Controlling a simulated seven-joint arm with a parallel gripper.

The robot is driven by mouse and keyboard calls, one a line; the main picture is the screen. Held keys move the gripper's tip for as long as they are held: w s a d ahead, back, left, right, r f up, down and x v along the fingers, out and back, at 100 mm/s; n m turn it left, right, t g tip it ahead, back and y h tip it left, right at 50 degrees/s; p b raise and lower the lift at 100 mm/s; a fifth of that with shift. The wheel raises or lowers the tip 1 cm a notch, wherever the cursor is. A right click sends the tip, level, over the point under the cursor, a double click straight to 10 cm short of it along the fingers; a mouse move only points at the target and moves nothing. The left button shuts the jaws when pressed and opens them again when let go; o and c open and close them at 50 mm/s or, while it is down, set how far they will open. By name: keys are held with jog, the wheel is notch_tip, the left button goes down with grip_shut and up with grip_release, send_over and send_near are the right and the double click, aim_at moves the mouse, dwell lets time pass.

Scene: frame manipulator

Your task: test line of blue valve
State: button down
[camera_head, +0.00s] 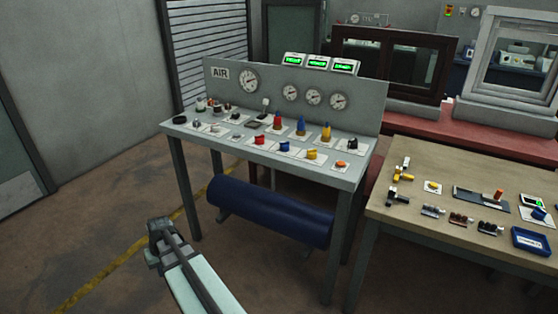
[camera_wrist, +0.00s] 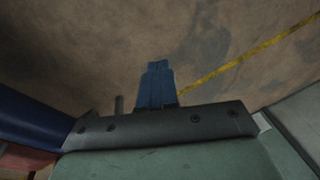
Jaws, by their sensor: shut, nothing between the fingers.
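The grey air test bench (camera_head: 222,141) stands in the middle of the head view, with an AIR sign on its back panel. A blue upright part (camera_head: 301,126) stands on it between a red one and a yellow one. In the front row a blue knob (camera_head: 284,147) sits between a red knob and a yellow knob. I cannot tell which blue part is the valve of the task. My gripper (camera_head: 159,232) is low in front of the bench, apart from it. In the wrist view its blue fingers (camera_wrist: 157,84) are together and empty above the floor.
Round gauges (camera_head: 248,79) and green displays (camera_head: 317,63) are on the back panel. A dark blue tank (camera_head: 268,211) hangs under the bench. A wooden table (camera_head: 430,229) with small fittings and a blue tray (camera_head: 530,240) stands at right. The floor at left is clear.

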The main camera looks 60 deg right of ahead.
jog(key=s+d+r+m+t, duration=0.15)
jog(key=d+r, duration=0.25)
jog(key=d, duration=0.6)
jog(key=d+r+m+t, duration=0.15)
jog(key=d+r, duration=0.25)
jog(key=d, duration=0.6)
notch_tip(320, 180, up, 27)
jog(key=m+t+h, duration=0.3)
jog(key=m+h, duration=0.2)
jog(key=m, duration=0.2)
send_over(343, 163)
jog(key=shift+s+a+f, duration=0.15)
jog(key=shift+f, duration=0.15)
jog(key=shift+f, duration=4.3)
